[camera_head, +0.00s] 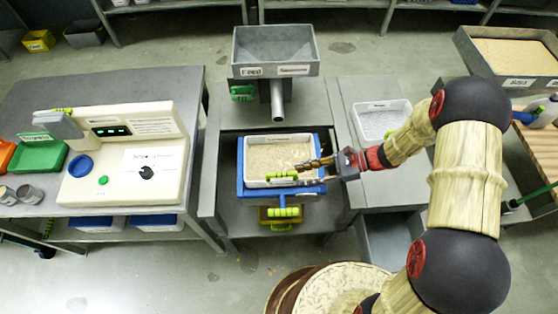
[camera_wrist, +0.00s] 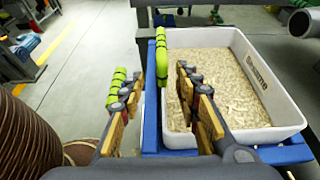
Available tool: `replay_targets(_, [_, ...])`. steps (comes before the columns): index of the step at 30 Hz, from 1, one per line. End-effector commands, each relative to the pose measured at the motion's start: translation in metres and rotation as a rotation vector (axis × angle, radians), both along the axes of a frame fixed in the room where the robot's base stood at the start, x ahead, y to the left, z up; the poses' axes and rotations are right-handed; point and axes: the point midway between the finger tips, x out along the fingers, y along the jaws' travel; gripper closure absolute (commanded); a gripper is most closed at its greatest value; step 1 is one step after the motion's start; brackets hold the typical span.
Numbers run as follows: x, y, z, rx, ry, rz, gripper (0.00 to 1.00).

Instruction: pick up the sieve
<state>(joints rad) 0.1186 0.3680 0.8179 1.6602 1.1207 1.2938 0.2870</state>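A white tray (camera_head: 247,165) full of pale flakes sits in a blue frame (camera_head: 241,188) under the hopper's spout. In the wrist view the tray (camera_wrist: 277,84) and handle (camera_wrist: 162,58) show clearly. My gripper (camera_head: 308,172) is open at the tray's near right part. In the wrist view my gripper (camera_wrist: 153,88) has one finger over the flakes and one outside the tray, the handle beyond, between them in the picture. It holds nothing.
A second green handle (camera_head: 283,213) is on a yellow part below the tray. A grey hopper (camera_head: 276,52) with a spout (camera_head: 278,106) stands behind. A white basket (camera_head: 382,118) is on the right bench. A cream control machine (camera_head: 130,150) stands left.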

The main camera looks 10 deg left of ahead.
Motion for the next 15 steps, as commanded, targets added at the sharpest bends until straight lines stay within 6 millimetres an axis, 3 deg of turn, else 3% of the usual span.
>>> replay_targets(15, [-0.010, 0.050, -0.025, 0.000, 0.003, 0.003, 0.67])
